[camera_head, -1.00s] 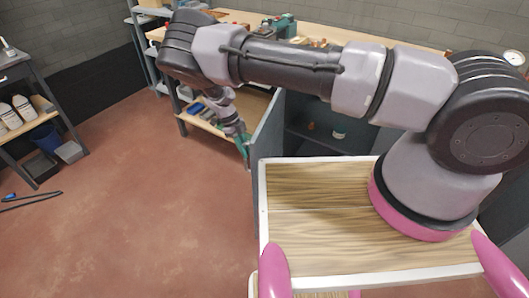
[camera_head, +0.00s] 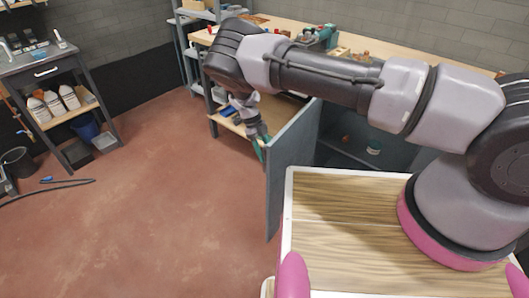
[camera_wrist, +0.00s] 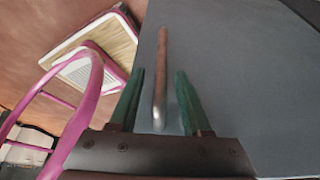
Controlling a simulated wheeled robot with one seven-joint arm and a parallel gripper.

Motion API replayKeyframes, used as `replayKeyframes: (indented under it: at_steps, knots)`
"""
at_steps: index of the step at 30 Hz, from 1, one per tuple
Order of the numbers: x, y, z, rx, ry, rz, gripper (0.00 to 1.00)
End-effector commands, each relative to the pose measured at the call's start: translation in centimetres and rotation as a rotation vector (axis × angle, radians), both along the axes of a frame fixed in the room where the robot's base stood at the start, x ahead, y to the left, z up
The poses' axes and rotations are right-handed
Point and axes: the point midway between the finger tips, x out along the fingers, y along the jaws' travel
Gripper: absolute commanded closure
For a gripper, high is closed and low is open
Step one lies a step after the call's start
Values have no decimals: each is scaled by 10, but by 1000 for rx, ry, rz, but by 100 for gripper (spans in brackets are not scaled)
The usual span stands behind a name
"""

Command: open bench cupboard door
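The bench cupboard door (camera_head: 289,158) is a grey panel standing open, swung out from the cupboard (camera_head: 345,145), whose inside shows. My gripper (camera_head: 262,147) is at the door's outer edge, on its left face. In the wrist view, the door face (camera_wrist: 225,80) fills the right side. A long metal bar handle (camera_wrist: 161,75) runs between the two green fingers of my gripper (camera_wrist: 157,95). Gaps show between the handle and both fingers, so the gripper is open around it. Whether a finger touches the door is hard to tell.
The wood-topped bench (camera_head: 285,45) runs along the back wall. Small items sit inside the cupboard. At left stands a grey workstation (camera_head: 45,75) with bottles and a blue bucket; a dark hose (camera_head: 50,190) lies nearby. The red floor (camera_head: 160,210) left of the door is clear.

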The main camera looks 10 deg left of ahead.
Motion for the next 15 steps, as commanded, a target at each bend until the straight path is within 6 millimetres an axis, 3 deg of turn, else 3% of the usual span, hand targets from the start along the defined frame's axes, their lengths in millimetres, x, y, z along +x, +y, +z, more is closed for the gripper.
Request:
replayKeyframes:
  at_steps: [10, 15]
  knots:
    - [2, 2, 5, 0, -1, 0, 53]
    - [7, 11, 29, 3, -3, 0, 53]
